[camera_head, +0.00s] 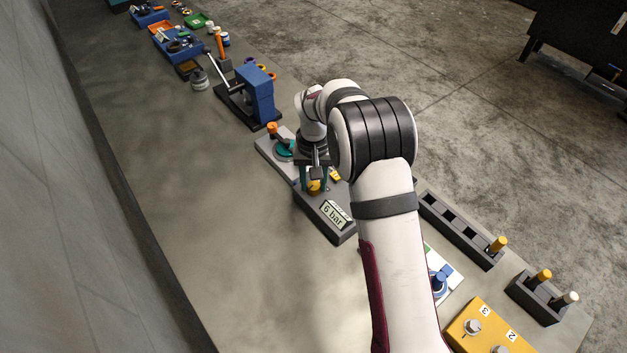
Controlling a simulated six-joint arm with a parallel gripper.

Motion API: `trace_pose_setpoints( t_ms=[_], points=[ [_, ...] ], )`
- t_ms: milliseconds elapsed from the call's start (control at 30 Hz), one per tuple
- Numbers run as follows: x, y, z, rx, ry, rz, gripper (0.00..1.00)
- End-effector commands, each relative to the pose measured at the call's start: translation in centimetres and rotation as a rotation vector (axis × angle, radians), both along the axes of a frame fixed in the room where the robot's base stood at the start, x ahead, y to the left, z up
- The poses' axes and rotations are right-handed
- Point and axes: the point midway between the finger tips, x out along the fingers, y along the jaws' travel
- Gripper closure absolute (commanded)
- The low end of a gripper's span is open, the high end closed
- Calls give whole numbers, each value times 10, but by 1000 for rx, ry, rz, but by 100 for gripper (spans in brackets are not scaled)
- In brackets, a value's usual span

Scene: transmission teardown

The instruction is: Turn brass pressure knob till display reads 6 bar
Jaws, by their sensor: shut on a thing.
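The brass pressure knob (314,187) sits on a grey fixture (322,211) in the middle of the bench. My gripper (314,182) points down over it, with its greenish fingers shut on either side of the knob. My arm and wrist hide part of the knob and the fixture behind it. The display (334,215) at the near end of the fixture reads "6 bar" in dark characters on a pale face.
A blue press (256,92) with a long lever stands beyond the fixture. A dark slotted rack (452,228) and a yellow block (490,330) lie to the right. The bench's left side is clear.

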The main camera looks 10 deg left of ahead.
Motion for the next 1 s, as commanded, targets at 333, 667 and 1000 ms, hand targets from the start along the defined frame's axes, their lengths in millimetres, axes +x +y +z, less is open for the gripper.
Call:
trace_pose_setpoints(
  t_ms=[333,667,1000],
  points=[
    [0,0,1,0,-2,90,100],
    [1,0,1,0,-2,96,100],
    [0,0,0,0,-1,96,29]
  ],
)
